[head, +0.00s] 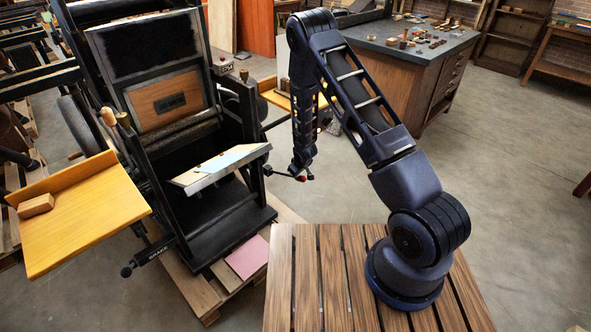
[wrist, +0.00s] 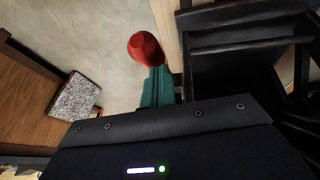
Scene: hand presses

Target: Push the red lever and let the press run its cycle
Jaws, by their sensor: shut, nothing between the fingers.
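The press (head: 200,240) is a tall black machine at left centre in the head view. A tilted plate (head: 190,186) at its front carries a pale blue sheet (head: 226,158). The lever's red knob (head: 309,177) sits at the end of a dark rod on the press's right side. In the wrist view, the red knob (wrist: 144,48) is just beyond the teal fingertips of my gripper (wrist: 158,72), which are shut and empty. The fingertips overlap the knob's edge there; I cannot tell whether they touch it. In the head view, my arm hangs down to the knob.
A yellow side board (head: 90,215) with a wooden block (head: 36,205) sticks out left of the press. A pink sheet (head: 247,257) lies on the pallet (head: 208,311) below. A grey-topped workbench (head: 400,40) stands behind my arm. The floor at right is clear.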

